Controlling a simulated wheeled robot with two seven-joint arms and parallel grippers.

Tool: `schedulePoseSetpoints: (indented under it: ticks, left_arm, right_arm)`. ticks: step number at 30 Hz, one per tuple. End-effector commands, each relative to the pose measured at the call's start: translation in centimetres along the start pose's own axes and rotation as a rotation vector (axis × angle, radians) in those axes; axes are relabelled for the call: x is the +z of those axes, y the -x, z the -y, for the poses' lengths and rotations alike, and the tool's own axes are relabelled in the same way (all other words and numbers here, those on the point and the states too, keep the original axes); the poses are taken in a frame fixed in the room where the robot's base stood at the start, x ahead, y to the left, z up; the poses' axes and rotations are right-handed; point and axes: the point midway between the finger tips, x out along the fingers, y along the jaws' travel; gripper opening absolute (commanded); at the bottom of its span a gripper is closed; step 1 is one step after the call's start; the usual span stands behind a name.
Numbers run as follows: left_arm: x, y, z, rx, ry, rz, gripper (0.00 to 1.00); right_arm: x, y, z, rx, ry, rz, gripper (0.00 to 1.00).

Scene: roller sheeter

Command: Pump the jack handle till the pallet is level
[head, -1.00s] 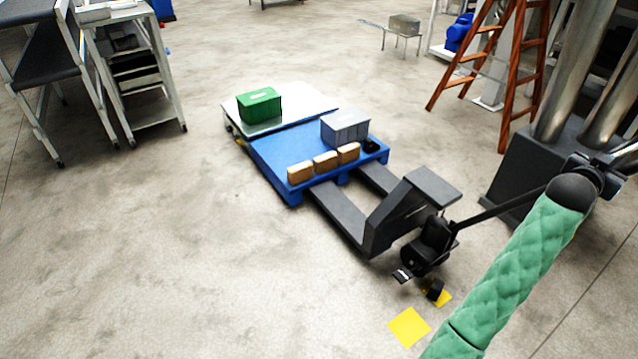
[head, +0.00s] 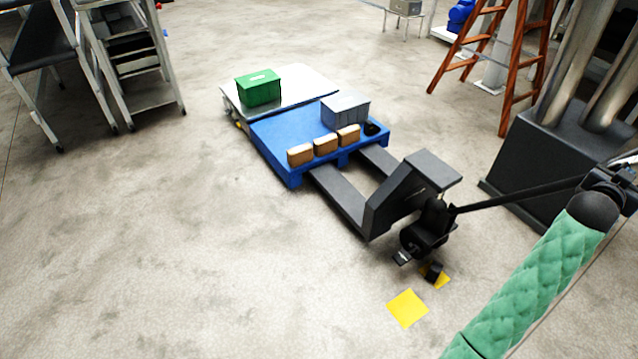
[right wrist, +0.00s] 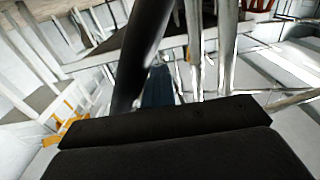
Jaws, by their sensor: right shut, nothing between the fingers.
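The blue pallet (head: 285,130) lies on the floor mid-view, near a silver plate (head: 305,83). I cannot tell whether the pallet is level. The jack handle (head: 520,194) slants up to the right toward my right gripper (head: 618,180). That gripper is shut with nothing between its fingers; its contact with the handle is unclear. A dark bar, probably the handle, crosses the right wrist view (right wrist: 143,50).
A dark machine base (head: 555,150) with thick metal columns stands beside the handle. A wooden ladder (head: 515,70) is behind it. Shelving (head: 130,60) stands at the left. Yellow floor marks (head: 407,308) lie near the jack. The floor at front left is clear.

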Motion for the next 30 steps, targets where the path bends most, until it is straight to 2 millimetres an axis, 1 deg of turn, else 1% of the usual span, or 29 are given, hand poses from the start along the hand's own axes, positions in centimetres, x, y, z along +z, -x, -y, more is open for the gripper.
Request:
schedulePoseSetpoints:
  ticks: [1, 5, 9, 15, 23, 30]
  left_arm:
    - [0.0, 0.0, 0.0, 0.000, 0.000, 0.000, 0.00]
    - [-0.1, 0.4, 0.0, 0.000, 0.000, 0.000, 0.00]
    - [-0.2, 1.2, 0.0, 0.000, 0.000, 0.000, 0.00]
    - [-0.3, 1.9, -0.1, 0.000, 0.000, 0.000, 0.00]
    - [-0.3, 2.0, -0.1, 0.000, 0.000, 0.000, 0.00]
    - [-0.3, 2.1, -0.1, 0.000, 0.000, 0.000, 0.00]
  right_arm:
    - [0.3, 0.0, -0.4, 0.002, 0.002, 0.001, 0.00]
    - [-0.5, 0.0, 0.5, 0.000, -0.002, 0.001, 0.00]
    - [-1.9, 0.0, 3.0, -0.001, -0.004, 0.001, 0.00]
    - [-3.5, 0.0, 6.1, 0.000, -0.003, 0.002, 0.00]
    - [-4.2, 0.1, 8.2, -0.001, -0.006, 0.005, 0.00]
    - [-6.0, 0.1, 12.5, 0.000, -0.009, 0.004, 0.00]
